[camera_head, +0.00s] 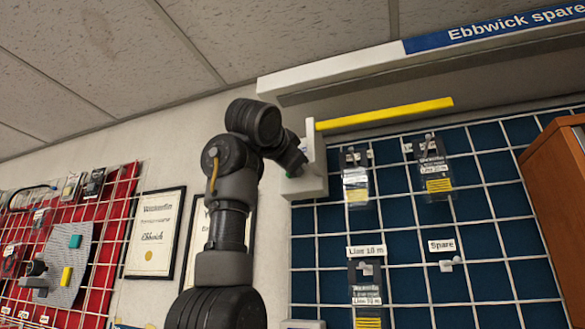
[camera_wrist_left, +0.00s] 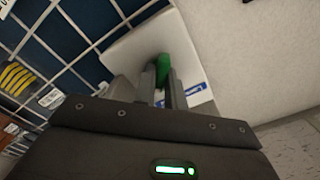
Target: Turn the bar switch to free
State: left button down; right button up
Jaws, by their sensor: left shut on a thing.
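The bar switch is a white housing (camera_head: 316,184) at the left end of the white rail, which also shows in the left wrist view (camera_wrist_left: 135,55). Its green knob (camera_wrist_left: 163,66) stands between the fingertips of my left gripper (camera_wrist_left: 160,84), which is shut on it. My right gripper is in neither view.
A yellow bar (camera_head: 385,114) sticks out to the right from the housing. A blue-backed wire grid (camera_head: 410,225) with hanging packs lies below the rail. A red grid panel (camera_head: 100,255) and framed certificates (camera_head: 154,232) are at left. A wooden cabinet (camera_head: 555,185) stands at right.

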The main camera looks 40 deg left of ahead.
pick_arm(q)
jog(key=shift+s+r+m, duration=0.1)
jog(key=shift+r+m, duration=0.05)
jog(key=shift+m, duration=0.15)
jog(key=c, duration=1.5)
grip_release()
jog(key=shift+d, duration=0.1)
jog(key=shift+o, duration=0.2)
jog(key=b+v, duration=0.5)
jog(key=v, duration=0.5)
jog(key=shift+s+d, duration=0.2)
jog(key=shift+s, duration=0.15)
